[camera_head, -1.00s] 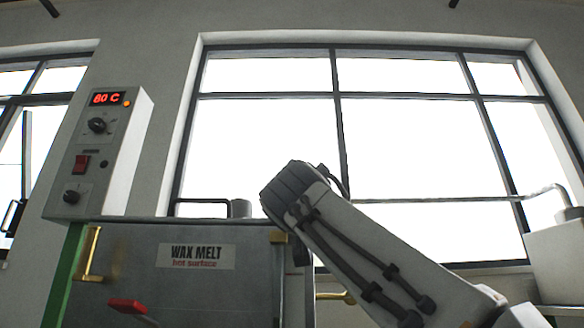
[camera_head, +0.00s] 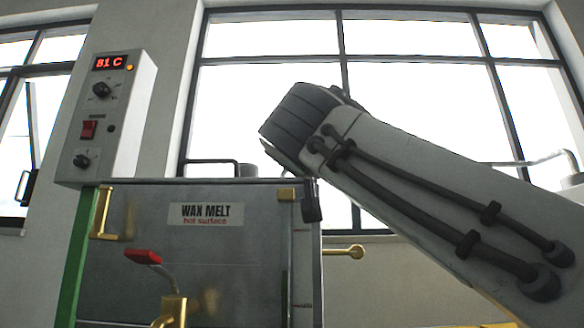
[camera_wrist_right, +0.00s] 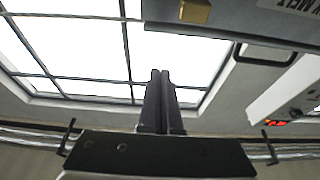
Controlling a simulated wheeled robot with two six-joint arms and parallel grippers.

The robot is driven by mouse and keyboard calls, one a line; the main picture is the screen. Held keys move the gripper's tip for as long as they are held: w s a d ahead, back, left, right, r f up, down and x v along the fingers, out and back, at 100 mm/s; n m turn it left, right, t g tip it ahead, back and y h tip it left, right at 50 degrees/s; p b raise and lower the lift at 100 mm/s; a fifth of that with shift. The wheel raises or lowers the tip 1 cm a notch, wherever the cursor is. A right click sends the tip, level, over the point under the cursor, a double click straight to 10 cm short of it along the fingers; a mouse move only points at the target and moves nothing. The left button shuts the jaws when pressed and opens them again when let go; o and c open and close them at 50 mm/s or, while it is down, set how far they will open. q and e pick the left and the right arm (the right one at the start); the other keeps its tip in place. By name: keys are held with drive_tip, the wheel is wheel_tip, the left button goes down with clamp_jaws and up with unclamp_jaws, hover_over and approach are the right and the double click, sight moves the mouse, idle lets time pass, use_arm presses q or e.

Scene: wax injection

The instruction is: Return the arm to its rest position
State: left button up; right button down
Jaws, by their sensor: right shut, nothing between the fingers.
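My right arm (camera_head: 420,190) comes in from the lower right in the head view, its upper end bent beside the top right corner of the wax melt tank (camera_head: 240,250). The right gripper's fingers are hidden there. In the right wrist view my right gripper (camera_wrist_right: 161,72) is shut, its two dark fingers together with nothing between them. The tank's grey wall with part of its label shows upside down at the top right of that view (camera_wrist_right: 240,22). My left gripper is in neither view.
A control box (camera_head: 105,125) with a red display reading 81 C stands at the tank's left. A red-handled brass valve (camera_head: 145,257) is on the tank front. A brass knob (camera_head: 345,252) sticks out at the tank's right. Large windows (camera_head: 420,90) fill the background.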

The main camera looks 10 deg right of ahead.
drive_tip(key=a+f+n+g+y+p, duration=0.35)
drive_tip(key=a+f+g+p, duration=0.2)
drive_tip(key=f, duration=0.75)
drive_tip(key=a+f+n+g+y+p, duration=0.2)
drive_tip(key=a+f+n+g+p, duration=0.4)
drive_tip(key=f, duration=0.6)
drive_tip(key=s+d+f+g+p, duration=0.3)
drive_tip(key=s+f+g+p, duration=0.3)
drive_tip(key=s+f, duration=0.55)
drive_tip(key=s+d+f+g+p, duration=0.35)
drive_tip(key=s+f+p, duration=0.35)
drive_tip(key=s, duration=0.5)
wheel_tip(320, 180, up, 37)
drive_tip(key=w+p, duration=0.1)
drive_tip(key=p, duration=3.5)
drive_tip(key=shift+a, duration=0.45)
drive_tip(key=shift+f, duration=0.15)
